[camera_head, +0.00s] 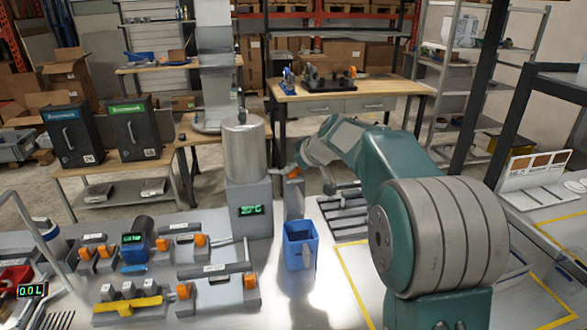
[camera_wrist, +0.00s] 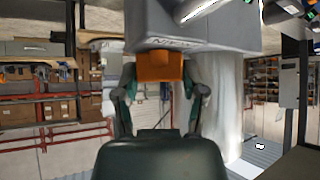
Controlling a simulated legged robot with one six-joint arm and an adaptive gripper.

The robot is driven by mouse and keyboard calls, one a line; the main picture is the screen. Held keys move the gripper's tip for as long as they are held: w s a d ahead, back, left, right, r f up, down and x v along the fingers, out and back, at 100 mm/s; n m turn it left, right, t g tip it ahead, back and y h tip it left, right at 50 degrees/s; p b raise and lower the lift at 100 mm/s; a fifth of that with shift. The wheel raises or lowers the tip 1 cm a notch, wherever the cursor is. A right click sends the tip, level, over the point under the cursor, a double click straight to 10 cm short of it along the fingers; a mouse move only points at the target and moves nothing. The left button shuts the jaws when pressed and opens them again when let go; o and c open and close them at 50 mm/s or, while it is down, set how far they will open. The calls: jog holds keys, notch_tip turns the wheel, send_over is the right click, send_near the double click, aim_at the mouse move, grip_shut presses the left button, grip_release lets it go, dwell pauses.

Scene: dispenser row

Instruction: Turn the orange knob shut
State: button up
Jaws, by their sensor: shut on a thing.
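The orange knob (camera_head: 293,173) sits on the right side of the dispenser, a metal tank (camera_head: 244,150) on a grey base (camera_head: 248,195) with a green display. In the wrist view the knob (camera_wrist: 160,66) is a block under a grey housing (camera_wrist: 190,28). My gripper (camera_wrist: 160,90) has one finger on each side of the knob and is shut on it. In the head view my gripper (camera_head: 299,160) is small and partly hidden by my arm. A blue jug (camera_head: 300,247) stands below the knob on the worktop.
Several smaller fixtures with orange parts (camera_head: 184,291) stand left of the dispenser. A dark slotted rack (camera_head: 345,213) lies right of the jug. In the wrist view a pale streaky band (camera_wrist: 222,100) runs down beside the gripper; I cannot tell what it is.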

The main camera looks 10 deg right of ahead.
jog(key=shift+a+f+m+t+h, duration=0.1)
jog(key=shift+m+t+h, duration=0.5)
jog(key=shift+m+h, duration=1.75)
jog(key=shift+m, duration=0.75)
jog(key=o, duration=1.1)
jog(key=shift+f, duration=0.1)
jog(key=shift+o, duration=0.2)
jog(key=shift+s+r, duration=0.2)
jog(key=shift+r, duration=0.15)
jog(key=v, duration=1.1)
jog(key=shift+s, duration=0.1)
